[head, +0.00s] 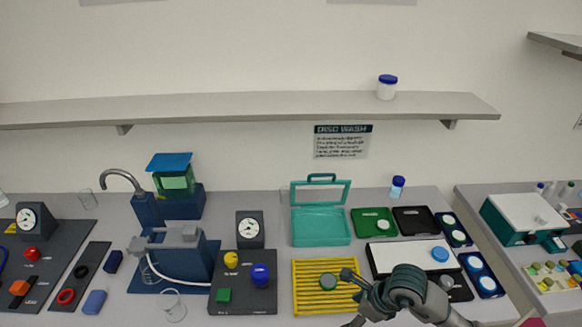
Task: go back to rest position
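My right gripper (350,298) reaches in from the bottom right, over the right edge of the yellow slatted rack (311,303). Its two fingers look spread, one pointing to the upper left and one to the lower left, with nothing seen between them. My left gripper is not in view.
A teal open case (320,227), green tray (374,223), black tray (414,220) and white pad (408,257) with a blue-capped item stand behind and right. A blue pump rig (178,262) and control panel (243,296) stand left. A shelf (250,107) spans the wall above.

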